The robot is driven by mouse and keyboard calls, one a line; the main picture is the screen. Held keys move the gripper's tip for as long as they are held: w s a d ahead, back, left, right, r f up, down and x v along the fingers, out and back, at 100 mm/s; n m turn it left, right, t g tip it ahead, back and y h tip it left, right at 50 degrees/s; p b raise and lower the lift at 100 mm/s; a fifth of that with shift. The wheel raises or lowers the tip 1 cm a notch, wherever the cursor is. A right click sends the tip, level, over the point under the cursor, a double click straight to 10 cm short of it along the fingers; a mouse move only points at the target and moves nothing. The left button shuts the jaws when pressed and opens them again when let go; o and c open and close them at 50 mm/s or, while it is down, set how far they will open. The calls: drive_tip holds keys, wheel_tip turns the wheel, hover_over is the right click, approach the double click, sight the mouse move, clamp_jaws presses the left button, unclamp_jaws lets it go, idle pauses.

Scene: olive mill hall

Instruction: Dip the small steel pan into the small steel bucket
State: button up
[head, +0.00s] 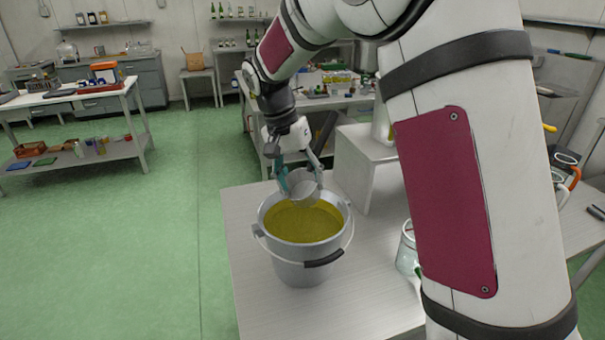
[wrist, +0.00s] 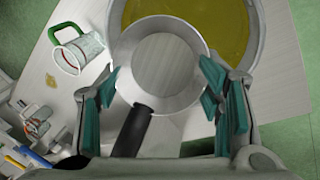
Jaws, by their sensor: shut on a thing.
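The small steel bucket (head: 287,265) stands upright on the metal table, nearly full of yellow-green liquid. Its handle with a black grip hangs down at the front. In the wrist view the bucket (wrist: 258,40) is at the top, partly cut off. My gripper (head: 301,175) is shut on the small steel pan (head: 305,190), its teal fingers at opposite sides of the pan. The pan is over the far side of the bucket's opening; whether it touches the liquid I cannot tell. In the wrist view the pan (wrist: 162,62) looks empty, its black handle (wrist: 131,130) pointing back between the fingers.
A glass jug (head: 407,250) with a green handle stands right of the bucket, partly behind my arm. A white raised stand (head: 362,165) is behind on the same table. A small yellowish spot (wrist: 51,81) lies on the tabletop. Green floor is open on the left.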

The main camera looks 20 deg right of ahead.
drive_tip(key=shift+a+f, duration=0.1)
drive_tip(key=shift+f, duration=0.65)
wheel_tip(320, 180, down, 11)
drive_tip(key=b, duration=0.3)
drive_tip(key=shift+r+b, duration=0.15)
drive_tip(key=shift+b, duration=0.2)
drive_tip(key=shift+r, duration=0.1)
idle(1.9)
